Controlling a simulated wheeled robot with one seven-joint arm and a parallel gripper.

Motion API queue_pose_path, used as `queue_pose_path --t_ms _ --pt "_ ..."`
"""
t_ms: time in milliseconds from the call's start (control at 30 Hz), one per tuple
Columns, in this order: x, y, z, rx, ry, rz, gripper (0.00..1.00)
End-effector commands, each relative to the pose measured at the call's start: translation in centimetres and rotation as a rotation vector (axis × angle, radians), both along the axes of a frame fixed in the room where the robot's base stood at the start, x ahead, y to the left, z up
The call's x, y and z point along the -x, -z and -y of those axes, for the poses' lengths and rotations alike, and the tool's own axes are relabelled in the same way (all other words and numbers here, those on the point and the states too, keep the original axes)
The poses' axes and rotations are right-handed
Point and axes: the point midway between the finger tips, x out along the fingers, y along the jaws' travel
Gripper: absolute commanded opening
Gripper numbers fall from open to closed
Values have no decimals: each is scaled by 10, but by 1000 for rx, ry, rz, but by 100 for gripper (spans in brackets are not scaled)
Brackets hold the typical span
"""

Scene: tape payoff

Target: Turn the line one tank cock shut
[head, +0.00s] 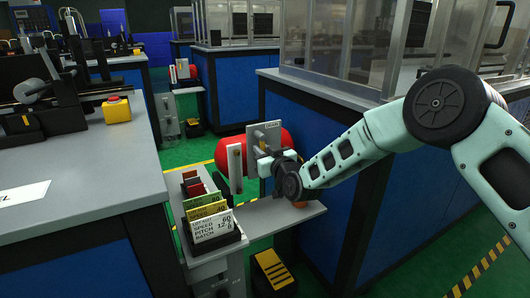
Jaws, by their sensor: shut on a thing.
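A red tank (228,158) lies behind a narrow shelf beside the blue bench. A grey plate (265,134) with a small label, too small to read, stands at its front, and a pale upright bar (235,168) stands to its left. My gripper (262,160) is at the front of the tank, just below the plate, reached by my arm from the right. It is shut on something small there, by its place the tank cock. The jaws and wrist hide the cock, so its handle angle cannot be told.
A rack of upright cards (214,226) stands on the shelf (262,214) left of my wrist. A second red tank (183,72) is farther back. A yellow box with a red button (117,109) sits on the left bench. A black-and-yellow block (272,270) is below the shelf.

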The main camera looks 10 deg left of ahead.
Motion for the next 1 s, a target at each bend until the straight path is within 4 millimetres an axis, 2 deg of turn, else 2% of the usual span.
queue_pose_path --t_ms 700,733,800,1000 --pt "2 2 -2 -64 0 -48 0" --pt "2 2 -3 -64 0 -48 17" --pt "2 2 -3 -63 0 -48 36" --pt "2 1 -3 -64 0 -45 36"
